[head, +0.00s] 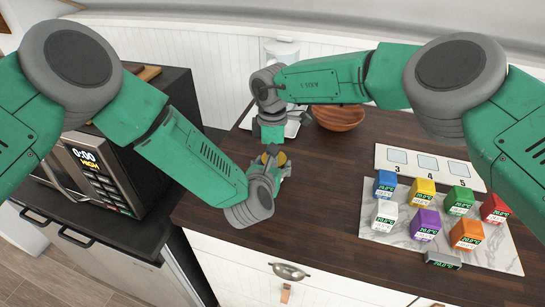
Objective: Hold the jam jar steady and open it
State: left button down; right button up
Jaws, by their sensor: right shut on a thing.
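The jam jar (281,158) is mostly hidden between my two grippers on the dark wooden counter. Only small yellowish parts of it show, likely its lid. My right gripper (271,150) comes down from above and is shut on the jar at its top. My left gripper (281,171) is low beside the jar, on the near side. Its fingers are largely covered by its own wrist, so I cannot tell whether they touch or grip the jar.
A wooden bowl (338,117) and a clear container (281,50) stand behind. At right, several coloured cubes lie on a marble board (375,217), with a white numbered card (384,155) behind. A black microwave (150,180) is at left. The counter's front middle is clear.

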jog(key=shift+w+d, duration=0.25)
jog(key=shift+d, duration=0.05)
pick_arm(q)
jog(key=shift+s+a, duration=0.1)
jog(key=shift+a, duration=0.35)
pick_arm(e)
jog(key=shift+w+a, duration=0.1)
jog(key=shift+a, duration=0.2)
jog(key=shift+r, duration=0.1)
pick_arm(q)
jog(key=shift+d+f, duration=0.1)
jog(key=shift+d, duration=0.15)
pick_arm(e)
jog(key=shift+w+d, duration=0.1)
jog(key=shift+d, duration=0.3)
pick_arm(q)
jog(key=shift+a, duration=0.1)
pick_arm(e)
jog(key=shift+a, duration=0.1)
jog(key=o, duration=1.1)
pick_arm(q)
jog(key=shift+a, duration=0.1)
pick_arm(e)
jog(key=shift+o, duration=0.8)
jog(key=shift+a, duration=0.15)
jog(key=shift+s+a, duration=0.15)
jog(key=shift+s, duration=0.05)
